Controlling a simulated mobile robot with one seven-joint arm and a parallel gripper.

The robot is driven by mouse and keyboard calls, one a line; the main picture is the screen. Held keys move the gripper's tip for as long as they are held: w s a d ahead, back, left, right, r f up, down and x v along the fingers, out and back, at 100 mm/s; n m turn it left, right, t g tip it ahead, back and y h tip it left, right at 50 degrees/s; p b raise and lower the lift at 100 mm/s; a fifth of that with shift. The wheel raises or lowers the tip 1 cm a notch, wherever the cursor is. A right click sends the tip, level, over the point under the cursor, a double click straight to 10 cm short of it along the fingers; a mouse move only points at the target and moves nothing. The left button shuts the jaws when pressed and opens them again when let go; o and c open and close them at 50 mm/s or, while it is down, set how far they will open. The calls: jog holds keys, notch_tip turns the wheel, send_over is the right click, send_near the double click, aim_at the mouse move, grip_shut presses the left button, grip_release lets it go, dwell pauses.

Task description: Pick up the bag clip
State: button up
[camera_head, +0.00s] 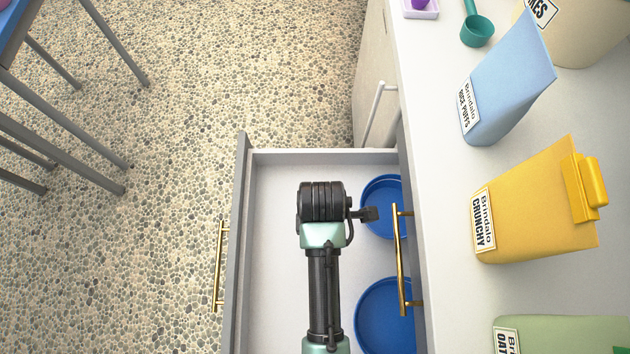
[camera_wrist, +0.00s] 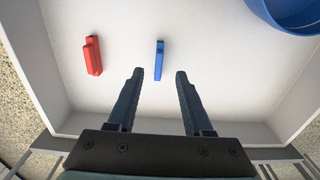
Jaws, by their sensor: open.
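In the wrist view a red clip-like piece (camera_wrist: 93,56), a bar with a shorter raised part, lies on the drawer floor left of my gripper. A thin blue bar (camera_wrist: 159,60) lies on the same floor, in line with the gap between my fingertips. I cannot tell for certain which one is the bag clip. My gripper (camera_wrist: 159,73) is open and empty, its fingers apart above the drawer floor. In the head view my arm reaches over the open drawer (camera_head: 275,270) and hides both small pieces and my fingertips.
Blue round bowls (camera_head: 383,207) (camera_head: 386,315) stand along the drawer's right side; one shows in the wrist view (camera_wrist: 285,14). Drawer walls enclose the space. The counter (camera_head: 440,200) holds a yellow bag (camera_head: 530,205) with a yellow clip, a blue bag (camera_head: 505,90) and a teal scoop (camera_head: 477,30).

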notch_tip(320, 180, down, 7)
jog(key=shift+a+f+b, duration=0.15)
jog(key=shift+f+b, duration=0.05)
jog(key=shift+b, duration=0.6)
grip_shut()
